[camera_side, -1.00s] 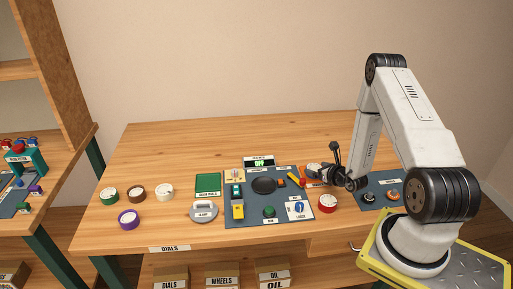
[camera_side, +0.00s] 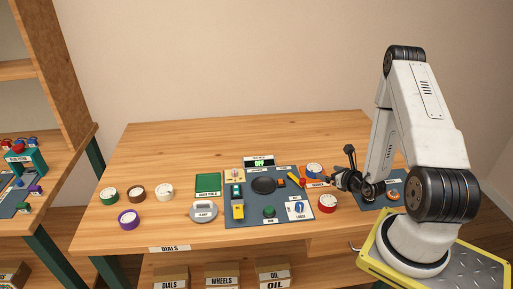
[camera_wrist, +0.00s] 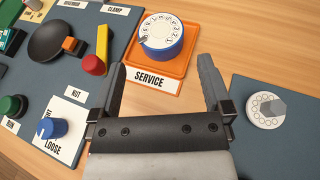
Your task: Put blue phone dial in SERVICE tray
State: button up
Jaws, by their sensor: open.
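The blue phone dial (camera_wrist: 161,37), with a white numbered face, sits in the orange SERVICE tray (camera_wrist: 180,77) in the wrist view. In the side view the blue dial (camera_side: 314,169) stands on the tray just left of my gripper (camera_side: 338,176). My gripper (camera_wrist: 165,85) is open and empty in the wrist view. Its two fingers are apart, with the dial beyond their tips and the tray's SERVICE label between them. I see no contact between the fingers and the dial.
A red dial (camera_side: 327,203) stands in front of the tray. The blue-grey board (camera_side: 245,219) at left carries a black pan (camera_side: 264,185), a red-and-yellow tool (camera_wrist: 95,62) and a blue knob (camera_wrist: 53,128). Another mat (camera_side: 374,204) lies at right. Several dials stand at far left.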

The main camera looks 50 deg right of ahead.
jog(key=w+a+r+n+g+y, duration=0.1)
jog(key=w+a+r+n+y, duration=0.2)
jog(key=a+n+y, duration=0.4)
jog(key=w+a+r+n+g+y, duration=0.1)
jog(key=w+a+r+n+y, duration=0.3)
jog(key=a, duration=0.6)
jog(key=s+a+r+n+g+h, duration=0.15)
jog(key=s+a+n+g, duration=0.35)
jog(key=n, duration=0.5)
jog(key=s+a+r+n+g, duration=0.35)
jog(key=a+n+g, duration=0.2)
jog(key=n, duration=0.45)
jog(key=r+n+t+h, duration=0.1)
jog(key=n, duration=0.2)
jog(key=w+r+n+h, duration=0.1)
jog(key=r+n+h, duration=0.1)
jog(key=n, duration=0.1)
jog(key=r+n+t+h, duration=0.1)
jog(key=n, duration=0.2)
jog(key=shift+w+a+r+n+t, duration=0.1)
jog(key=shift+w+r+n+t, duration=0.2)
jog(key=shift+w+t, duration=0.05)
